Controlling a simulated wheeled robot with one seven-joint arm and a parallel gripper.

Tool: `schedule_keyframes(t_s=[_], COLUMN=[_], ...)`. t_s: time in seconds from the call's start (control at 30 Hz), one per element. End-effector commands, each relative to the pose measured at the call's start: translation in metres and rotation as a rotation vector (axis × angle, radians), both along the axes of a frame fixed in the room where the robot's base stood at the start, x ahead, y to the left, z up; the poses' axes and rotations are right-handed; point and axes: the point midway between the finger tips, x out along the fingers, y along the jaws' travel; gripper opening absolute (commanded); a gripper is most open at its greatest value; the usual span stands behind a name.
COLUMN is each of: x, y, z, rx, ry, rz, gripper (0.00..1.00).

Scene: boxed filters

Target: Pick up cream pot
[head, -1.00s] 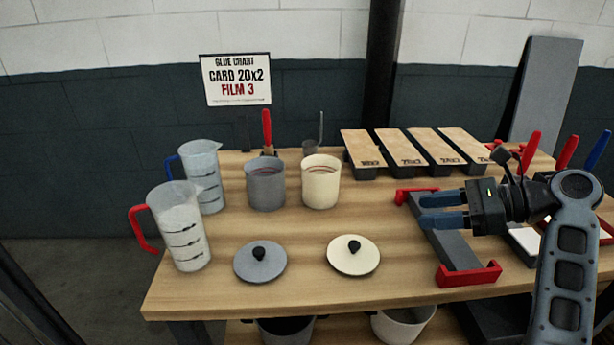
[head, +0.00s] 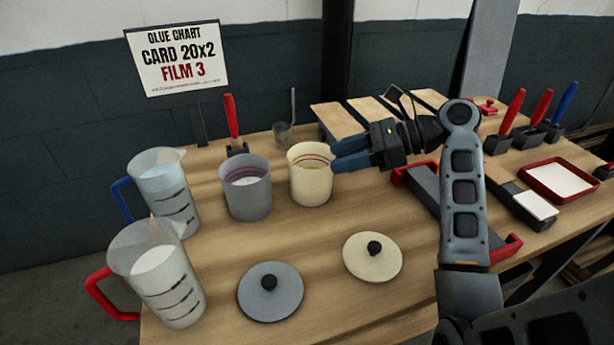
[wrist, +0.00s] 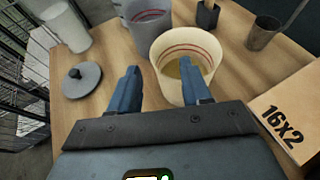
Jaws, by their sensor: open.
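The cream pot (head: 311,182) stands upright and uncovered on the wooden table, just right of the grey pot (head: 246,193). My gripper (head: 338,156) is open, its blue fingers pointing left at the cream pot's right side near the rim. In the wrist view the cream pot (wrist: 173,82) lies ahead between and beyond the fingertips (wrist: 161,80), nearer the right finger. Some pale yellowish content shows inside it. I cannot tell whether a finger touches the wall. The cream lid (head: 373,258) lies on the table in front.
The grey lid (head: 271,292) lies in front of the grey pot. Two measuring jugs, one blue-handled (head: 163,190) and one red-handled (head: 158,275), stand at left. A small metal cup (head: 282,134) is behind the pots. Labelled boards (wrist: 292,118) lie close at right.

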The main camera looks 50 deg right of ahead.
Motion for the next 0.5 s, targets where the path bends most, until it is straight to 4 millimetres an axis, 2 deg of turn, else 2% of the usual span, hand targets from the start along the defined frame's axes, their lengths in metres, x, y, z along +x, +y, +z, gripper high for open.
schedule_keyframes(t_s=[0.1,0.37,0.5], x=[0.013,0.027,0.041], y=[0.009,0.019,0.031], z=[-0.007,-0.014,-0.022], rx=[0.0,0.001,0.001], ry=[0.001,0.0,0.002], rz=[0.002,0.0,0.001], gripper=[0.48,0.48,0.48])
